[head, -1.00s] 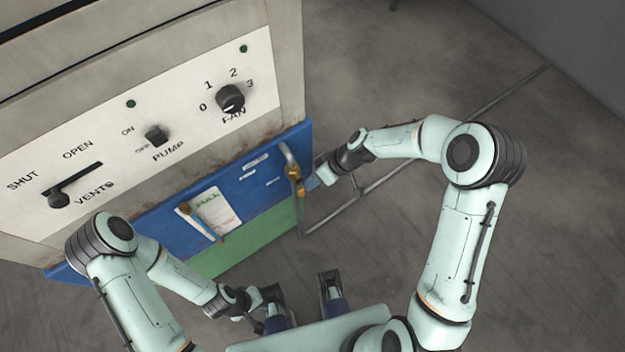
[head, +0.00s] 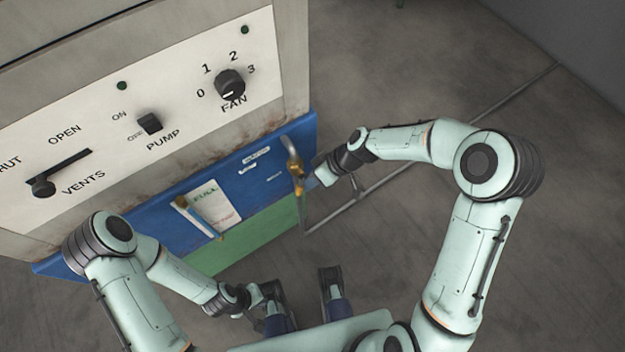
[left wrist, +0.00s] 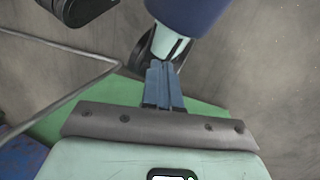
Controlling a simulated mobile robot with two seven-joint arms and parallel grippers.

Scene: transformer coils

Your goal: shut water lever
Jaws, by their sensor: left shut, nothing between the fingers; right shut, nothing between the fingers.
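The water lever (head: 299,188) looks yellowish and hangs downward from a small brass valve (head: 295,169) on a pipe at the right end of the blue panel. My right gripper (head: 313,182) is shut and empty, just right of the valve and lever. I cannot tell whether its tips touch the lever. My left gripper (head: 268,292) is low in front of the cabinet, away from the valve. In the left wrist view its fingers (left wrist: 163,84) are shut together with nothing between them.
The grey cabinet has a white control panel (head: 185,140) with vents, pump and fan controls. Below it, the blue panel (head: 262,195) carries a label and another handle (head: 197,217). A thin pipe (head: 400,176) runs along the floor behind my right arm. Floor to the right is open.

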